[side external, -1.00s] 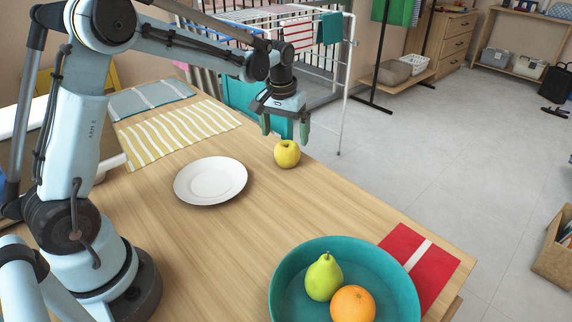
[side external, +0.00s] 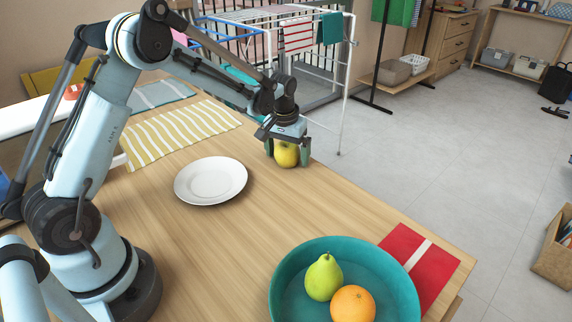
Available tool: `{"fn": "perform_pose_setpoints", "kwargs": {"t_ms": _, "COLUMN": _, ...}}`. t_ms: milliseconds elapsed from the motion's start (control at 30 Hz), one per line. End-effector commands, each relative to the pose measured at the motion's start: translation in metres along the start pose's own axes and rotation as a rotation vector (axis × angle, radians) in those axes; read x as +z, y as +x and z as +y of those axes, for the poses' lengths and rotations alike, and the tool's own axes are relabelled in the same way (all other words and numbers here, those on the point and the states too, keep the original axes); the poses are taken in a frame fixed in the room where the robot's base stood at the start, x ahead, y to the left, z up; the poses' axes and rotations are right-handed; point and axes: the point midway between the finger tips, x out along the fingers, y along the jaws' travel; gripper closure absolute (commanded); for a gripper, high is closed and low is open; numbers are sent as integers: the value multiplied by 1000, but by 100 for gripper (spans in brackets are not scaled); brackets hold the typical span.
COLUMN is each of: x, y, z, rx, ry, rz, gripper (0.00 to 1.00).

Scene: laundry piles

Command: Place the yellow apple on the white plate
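The yellow apple (side external: 286,156) sits on the wooden table near its far edge, to the right of the white plate. My gripper (side external: 287,152) is lowered over the apple, with one green finger on its left side and one on its right. The fingers look very near the apple, but I cannot tell whether they touch it. The white plate (side external: 211,181) lies flat and empty in the middle of the table.
A teal bowl (side external: 285,290) with a green pear (side external: 324,277) and an orange (side external: 353,304) stands at the front right. A red cloth (side external: 420,262) lies beside it. A yellow striped cloth (side external: 178,134) lies behind the plate. Bare table separates apple and plate.

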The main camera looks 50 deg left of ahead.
Motion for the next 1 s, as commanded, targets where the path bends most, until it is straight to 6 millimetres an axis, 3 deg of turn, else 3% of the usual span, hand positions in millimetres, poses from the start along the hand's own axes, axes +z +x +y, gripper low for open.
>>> {"fn": "perform_pose_setpoints", "kwargs": {"t_ms": 67, "x": 0, "y": 0, "z": 0, "rx": 0, "ry": 0, "rz": 0, "gripper": 14}}
{"fn": "perform_pose_setpoints", "kwargs": {"t_ms": 400, "x": 0, "y": -1, "z": 0, "rx": 0, "ry": 0, "rz": 0, "gripper": 66}}
{"fn": "perform_pose_setpoints", "kwargs": {"t_ms": 767, "x": -1, "y": -7, "z": 0, "rx": 0, "ry": 0, "rz": 0, "gripper": 67}}
{"fn": "perform_pose_setpoints", "kwargs": {"t_ms": 1000, "x": -5, "y": -41, "z": 0, "rx": 0, "ry": 0, "rz": 0, "gripper": 67}}
